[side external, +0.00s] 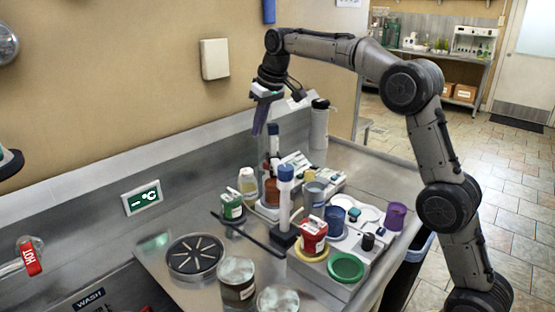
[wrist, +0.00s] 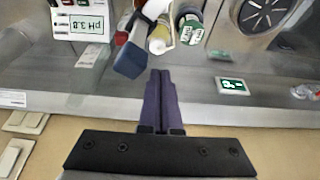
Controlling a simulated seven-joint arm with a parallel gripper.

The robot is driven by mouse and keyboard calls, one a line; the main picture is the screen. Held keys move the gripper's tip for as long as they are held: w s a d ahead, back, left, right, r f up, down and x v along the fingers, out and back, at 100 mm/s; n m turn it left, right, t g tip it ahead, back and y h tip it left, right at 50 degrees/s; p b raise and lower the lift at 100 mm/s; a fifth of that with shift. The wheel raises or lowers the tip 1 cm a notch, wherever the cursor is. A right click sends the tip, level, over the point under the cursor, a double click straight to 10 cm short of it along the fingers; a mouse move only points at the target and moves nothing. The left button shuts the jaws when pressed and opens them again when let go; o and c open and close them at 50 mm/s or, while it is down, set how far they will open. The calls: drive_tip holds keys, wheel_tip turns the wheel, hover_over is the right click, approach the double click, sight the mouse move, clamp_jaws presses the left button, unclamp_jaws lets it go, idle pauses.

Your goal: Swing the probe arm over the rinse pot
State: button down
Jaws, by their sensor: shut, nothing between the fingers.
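My gripper (side external: 259,130) is shut and empty, its purple fingers pointing down above the back of the bench; in the wrist view the fingers (wrist: 160,78) lie together. A white post with a blue cap (side external: 286,174) stands nearer the front. A thin black bar (side external: 247,232) reaches left from near its base. I cannot tell which part is the probe arm, nor which vessel is the rinse pot.
A pH meter (wrist: 82,28) sits behind the crowded middle. A round slotted plate (side external: 195,257) lies left.

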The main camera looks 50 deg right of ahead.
sight(271, 124)
drive_tip(key=shift+s+d, duration=0.35)
drive_tip(key=shift+d, duration=0.4)
drive_tip(key=shift+s+d, duration=0.35)
drive_tip(key=shift+d, duration=0.5)
drive_tip(key=shift+s+d, duration=1)
drive_tip(key=shift+d, duration=0.2)
drive_tip(key=shift+s, duration=0.1)
drive_tip(key=shift+s+d, duration=1)
drive_tip(key=shift+s, duration=0.2)
